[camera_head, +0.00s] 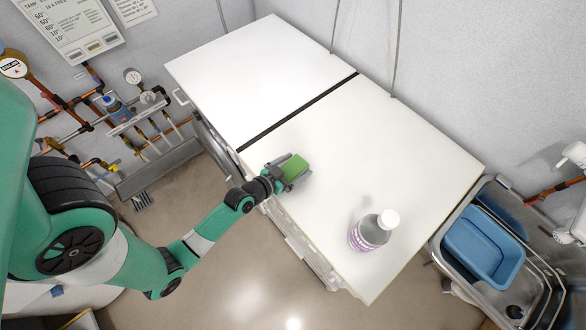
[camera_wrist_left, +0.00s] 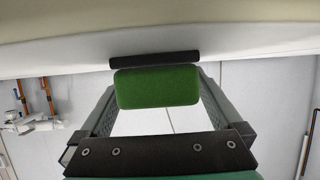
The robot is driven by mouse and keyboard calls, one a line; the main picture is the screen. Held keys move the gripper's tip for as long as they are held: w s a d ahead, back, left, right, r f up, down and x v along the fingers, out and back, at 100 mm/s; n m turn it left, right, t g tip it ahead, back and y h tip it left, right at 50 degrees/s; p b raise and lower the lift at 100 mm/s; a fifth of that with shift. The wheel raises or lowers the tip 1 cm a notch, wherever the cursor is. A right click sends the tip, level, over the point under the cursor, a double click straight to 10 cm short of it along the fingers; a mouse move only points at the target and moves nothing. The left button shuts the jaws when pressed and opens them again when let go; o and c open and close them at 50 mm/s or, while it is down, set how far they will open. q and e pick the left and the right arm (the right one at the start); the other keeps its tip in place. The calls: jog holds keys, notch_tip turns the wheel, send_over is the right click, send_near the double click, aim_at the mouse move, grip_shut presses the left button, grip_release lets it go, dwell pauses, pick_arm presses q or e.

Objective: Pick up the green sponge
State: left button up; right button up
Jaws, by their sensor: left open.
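The green sponge (camera_head: 294,167) is at the left edge area of the white worktop (camera_head: 370,140) in the head view. My left gripper (camera_head: 286,176) is at the sponge, coming from the lower left. In the left wrist view the sponge (camera_wrist_left: 157,89) sits centred between the two grey fingers of the left gripper (camera_wrist_left: 156,98). The fingers are open, one on each side. Whether they touch the sponge is not clear. A dark strip (camera_wrist_left: 154,59) shows just beyond the sponge. My right gripper is not in view.
A bottle with a white cap (camera_head: 372,231) stands on the worktop to the right of the sponge. A metal sink (camera_head: 540,270) with a blue tub (camera_head: 484,245) is at the far right. Pipes and gauges (camera_head: 133,76) line the left wall. Most of the worktop is clear.

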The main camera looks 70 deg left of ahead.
aim_at(294, 168)
pick_arm(q)
jog(key=c, duration=1.2)
jog(key=shift+r, duration=0.1)
jog(key=shift+c, duration=0.2)
jog(key=shift+r, duration=0.25)
jog(key=r, duration=0.1)
jog(key=r+p, duration=0.2)
jog(key=r, duration=0.1)
jog(key=shift+s+d, duration=0.3)
jog(key=shift+d, duration=0.1)
jog(key=s+d+r, duration=0.1)
jog(key=d+r+p, duration=0.1)
jog(key=r, duration=0.1)
jog(key=s+d+r+p, duration=0.1)
jog(key=shift+s+d+r, duration=0.15)
jog(key=shift+s+r, duration=0.2)
jog(key=shift+r, duration=0.05)
jog(key=s+d+r+b, duration=0.2)
jog(key=s+d+r, duration=0.1)
jog(key=s+d, duration=0.2)
jog(key=shift+s+d+r+b, duration=0.3)
jog(key=shift+s+d, duration=0.1)
jog(key=shift+d, duration=0.45)
